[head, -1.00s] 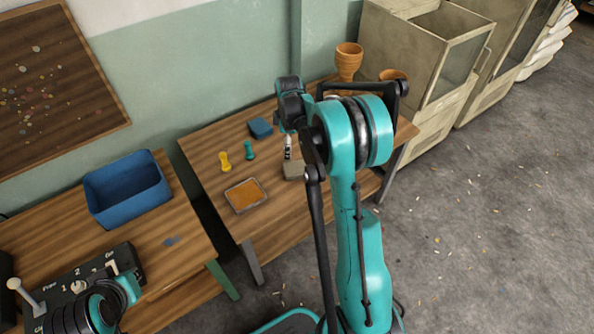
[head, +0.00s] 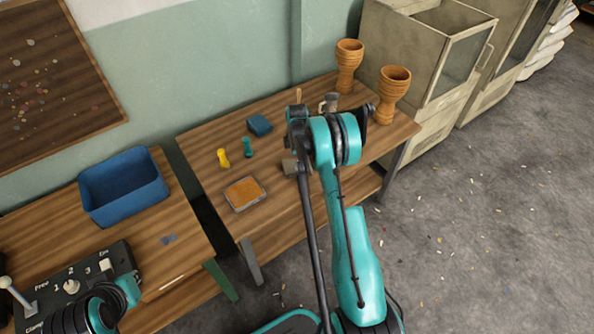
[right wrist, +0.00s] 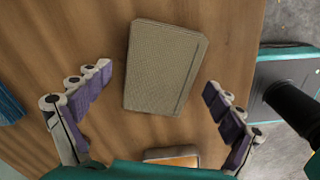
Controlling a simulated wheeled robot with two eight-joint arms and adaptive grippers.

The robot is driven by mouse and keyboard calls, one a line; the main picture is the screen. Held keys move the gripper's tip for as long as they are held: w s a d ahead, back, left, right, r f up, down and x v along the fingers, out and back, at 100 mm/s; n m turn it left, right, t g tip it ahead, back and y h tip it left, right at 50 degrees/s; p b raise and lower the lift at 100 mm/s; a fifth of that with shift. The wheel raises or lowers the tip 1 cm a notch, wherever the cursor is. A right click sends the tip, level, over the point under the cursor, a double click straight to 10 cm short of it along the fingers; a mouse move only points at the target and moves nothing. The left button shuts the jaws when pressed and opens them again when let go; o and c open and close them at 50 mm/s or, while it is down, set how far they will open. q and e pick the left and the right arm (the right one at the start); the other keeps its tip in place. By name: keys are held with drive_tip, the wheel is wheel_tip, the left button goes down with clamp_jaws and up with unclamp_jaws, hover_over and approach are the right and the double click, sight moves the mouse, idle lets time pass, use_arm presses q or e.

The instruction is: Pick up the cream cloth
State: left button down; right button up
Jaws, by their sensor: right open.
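The cream cloth (right wrist: 165,67) is a folded, woven beige rectangle lying flat on the wooden table. In the head view the cloth (head: 289,166) shows only in part beside my right arm. My right gripper (right wrist: 158,77) is open, with one purple-padded finger on each side of the cloth and gaps between; nothing is held. How high the fingers are above the table is hard to judge. My left gripper (head: 98,309) is at the lower left of the head view by the control box; its fingers cannot be made out.
A tray of orange material (head: 245,194), a yellow piece (head: 223,158), a teal piece (head: 248,147) and a blue folded item (head: 259,126) share the table. Two goblet-shaped drums (head: 349,65) (head: 393,94) stand at its far end. A blue bin (head: 123,187) sits on the left table.

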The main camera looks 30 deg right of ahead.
drive_tip(key=shift+f, duration=0.5)
drive_tip(key=shift+r, duration=0.15)
drive_tip(key=c, duration=1.3)
drive_tip(key=shift+r, duration=0.1)
drive_tip(key=shift+c, duration=0.2)
wheel_tip(320, 180, up, 4)
drive_tip(key=shift+r+p, duration=0.25)
drive_tip(key=shift+p, duration=0.95)
drive_tip(key=s+d+r+p, duration=0.3)
drive_tip(key=s+d+r, duration=0.2)
drive_tip(key=s, duration=0.5)
drive_tip(key=shift+s+d+r, duration=0.2)
drive_tip(key=shift+d+r, duration=0.05)
drive_tip(key=shift+r, duration=0.4)
